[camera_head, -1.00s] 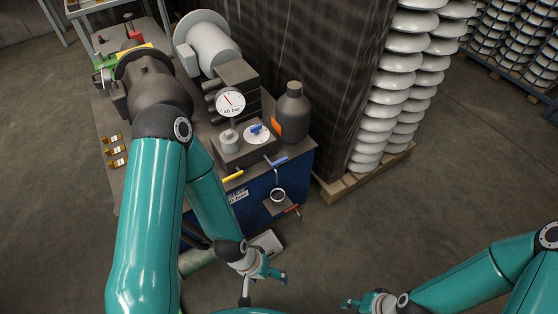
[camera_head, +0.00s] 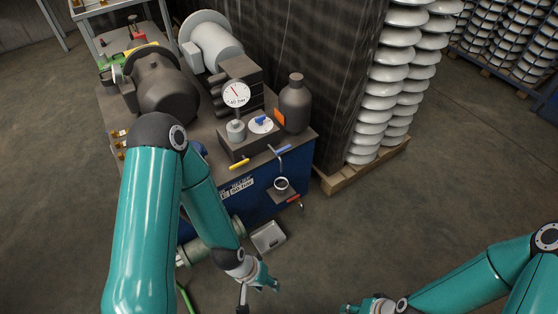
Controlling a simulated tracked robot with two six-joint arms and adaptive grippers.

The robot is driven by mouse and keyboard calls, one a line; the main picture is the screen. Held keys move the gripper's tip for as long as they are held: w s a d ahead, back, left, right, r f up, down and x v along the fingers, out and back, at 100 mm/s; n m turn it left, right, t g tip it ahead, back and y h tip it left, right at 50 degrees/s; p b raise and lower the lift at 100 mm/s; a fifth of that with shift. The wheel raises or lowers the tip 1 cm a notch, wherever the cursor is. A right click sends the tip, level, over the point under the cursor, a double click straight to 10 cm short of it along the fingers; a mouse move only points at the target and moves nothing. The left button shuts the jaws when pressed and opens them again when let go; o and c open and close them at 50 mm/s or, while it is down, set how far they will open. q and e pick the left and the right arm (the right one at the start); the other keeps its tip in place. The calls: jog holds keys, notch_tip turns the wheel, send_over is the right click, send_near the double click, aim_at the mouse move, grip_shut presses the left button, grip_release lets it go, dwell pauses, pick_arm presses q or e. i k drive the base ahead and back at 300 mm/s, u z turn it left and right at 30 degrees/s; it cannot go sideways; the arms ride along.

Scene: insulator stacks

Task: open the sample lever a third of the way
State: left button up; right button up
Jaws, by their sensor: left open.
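A blue-handled lever (camera_head: 282,149) sits at the front edge of the bench, above a thin spout that comes down over a small cup (camera_head: 281,184). A yellow-handled lever (camera_head: 239,164) is to its left, and a red-handled lever (camera_head: 294,200) is low on the front beside the cup's shelf. No readable label shows which one is the sample lever. My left gripper (camera_head: 267,284) is open and empty, below and in front of the bench, apart from all levers. My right gripper (camera_head: 354,307) is at the bottom edge, partly cut off; its finger gap is unclear.
A pressure gauge (camera_head: 236,95), a blue valve handle (camera_head: 261,120) and a dark bottle (camera_head: 295,104) stand on the bench. A grey tray (camera_head: 268,237) lies on the floor near my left forearm. White insulator stacks (camera_head: 377,116) on a pallet stand at right. Open floor lies right of the bench.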

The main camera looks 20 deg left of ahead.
aim_at(278, 152)
jog(key=z, duration=0.45)
jog(key=k, duration=0.15)
jog(key=z, duration=0.6)
jog(key=i, duration=1.3)
jog(key=u, duration=2.05)
jog(key=k, duration=0.6)
jog(key=u, duration=0.2)
jog(key=i, duration=0.4)
